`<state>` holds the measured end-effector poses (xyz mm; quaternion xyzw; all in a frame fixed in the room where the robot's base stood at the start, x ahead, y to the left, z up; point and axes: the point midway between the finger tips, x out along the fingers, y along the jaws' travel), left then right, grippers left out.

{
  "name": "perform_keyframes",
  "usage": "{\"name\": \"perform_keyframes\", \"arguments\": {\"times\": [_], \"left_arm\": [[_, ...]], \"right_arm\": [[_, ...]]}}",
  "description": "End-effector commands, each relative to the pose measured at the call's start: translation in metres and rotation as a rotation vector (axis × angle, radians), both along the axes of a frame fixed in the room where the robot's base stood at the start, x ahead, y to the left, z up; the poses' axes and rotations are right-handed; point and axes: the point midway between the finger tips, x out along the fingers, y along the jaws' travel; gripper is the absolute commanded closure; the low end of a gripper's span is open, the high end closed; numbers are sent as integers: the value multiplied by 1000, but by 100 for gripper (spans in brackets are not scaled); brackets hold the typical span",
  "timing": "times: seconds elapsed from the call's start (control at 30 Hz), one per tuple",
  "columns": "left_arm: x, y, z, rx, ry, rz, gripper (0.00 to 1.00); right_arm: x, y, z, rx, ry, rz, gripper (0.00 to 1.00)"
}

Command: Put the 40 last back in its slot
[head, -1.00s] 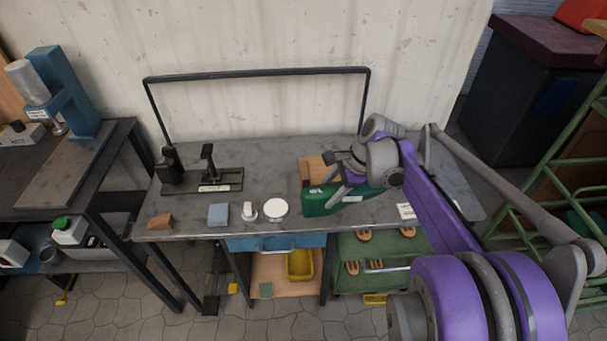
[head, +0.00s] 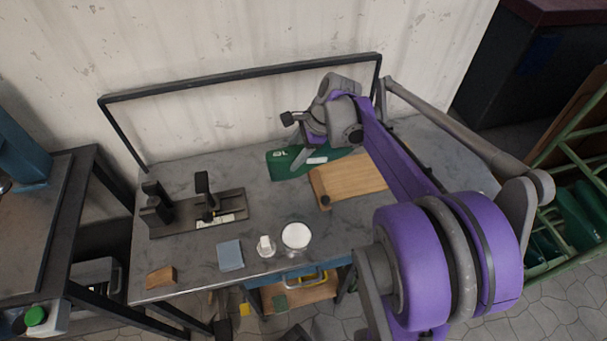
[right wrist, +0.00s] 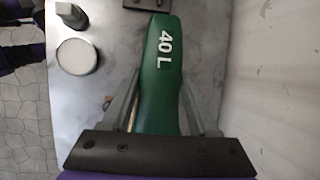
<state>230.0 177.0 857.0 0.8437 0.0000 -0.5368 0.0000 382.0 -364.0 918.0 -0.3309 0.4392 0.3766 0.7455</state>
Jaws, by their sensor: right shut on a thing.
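The green last (head: 285,164), marked "40 L" in the right wrist view (right wrist: 160,75), is at the back of the grey workbench (head: 270,200), behind a wooden board. My right gripper (head: 308,156) is shut on it. In the right wrist view the gripper's two fingers (right wrist: 158,108) lie along either side of the last. I cannot tell whether the last touches the bench. A green rack (head: 568,150) with green shapes (head: 575,222) in it stands at the right edge; its slots are not clear. My left gripper is out of view.
The wooden board (head: 347,180) lies in front of the last. A black stand (head: 198,210), a blue-grey block (head: 230,255), a white disc (head: 296,236) and a brown block (head: 161,277) are on the bench. A black frame (head: 240,78) spans the back.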

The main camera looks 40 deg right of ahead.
Motion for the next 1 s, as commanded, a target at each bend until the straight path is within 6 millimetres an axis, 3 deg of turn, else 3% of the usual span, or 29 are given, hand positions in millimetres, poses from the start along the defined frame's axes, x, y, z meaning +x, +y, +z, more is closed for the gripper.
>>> {"name": "perform_keyframes", "arguments": {"times": [0.2, 0.6, 1.0], "left_arm": [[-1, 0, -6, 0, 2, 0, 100], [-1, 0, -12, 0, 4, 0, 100], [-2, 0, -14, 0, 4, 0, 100]], "right_arm": [[0, 0, -40, 0, 0, 1, 95], [0, 0, -85, 0, 0, 0, 95], [0, 0, -90, 0, 0, 0, 95]]}}
